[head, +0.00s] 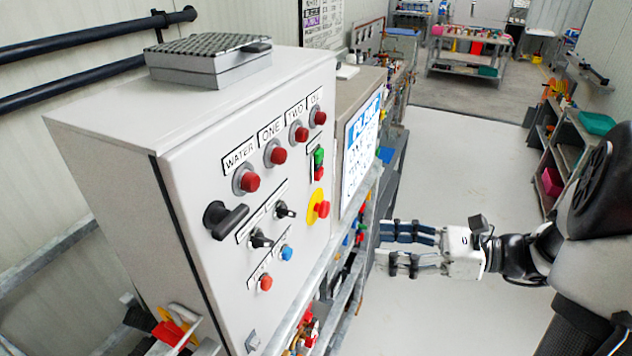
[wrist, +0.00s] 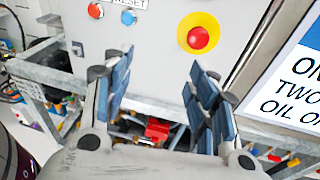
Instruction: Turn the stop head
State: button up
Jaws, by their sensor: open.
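The stop head is a red mushroom button (head: 322,209) on a round yellow base, on the front of the light grey control box (head: 190,300). In the wrist view the red stop head (wrist: 199,38) shows face-on, up and right of the space between the fingers. My gripper (head: 384,247) is open and empty, to the right of the box front and lower in the head view than the stop head. In the wrist view my gripper (wrist: 161,68) has its two blue-padded fingers spread wide. Nothing is between the pads, and they do not appear to touch the button.
The box also carries a black rotary handle (head: 226,219), several red lamps, black selector knobs and a blue button (head: 286,253). A white sign (head: 361,145) stands right of the stop head. A metal shelf frame with clutter lies below. The floor behind my arm is clear.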

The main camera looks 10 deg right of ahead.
jog(key=d+m+t, duration=0.3)
jog(key=d, duration=0.2)
jog(key=b, duration=0.2)
send_near(329, 210)
jog(key=x, duration=0.9)
jog(key=shift+w+a+r, duration=0.1)
jog(key=shift+a, duration=0.15)
jog(key=shift+c, duration=0.6)
